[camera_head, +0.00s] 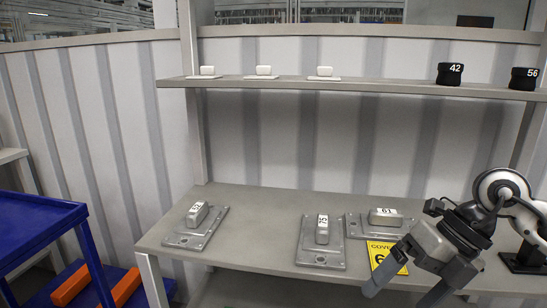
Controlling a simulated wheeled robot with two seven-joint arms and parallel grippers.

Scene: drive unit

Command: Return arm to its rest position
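My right arm enters from the right edge, with white and black joints bent over the right part of the bench. Its grey gripper (403,294) points down and left above the bench's front edge. Its two fingers are spread apart, with nothing seen between them. It partly covers a yellow card (383,251) marked "COVER". My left arm and gripper are not in view.
The grey bench (262,208) holds a left metal cover (195,226), a middle cover (321,243) and a right cover (378,225) near my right gripper. A shelf (300,84) above carries small white blocks and black caps. A blue cart (38,225) stands left.

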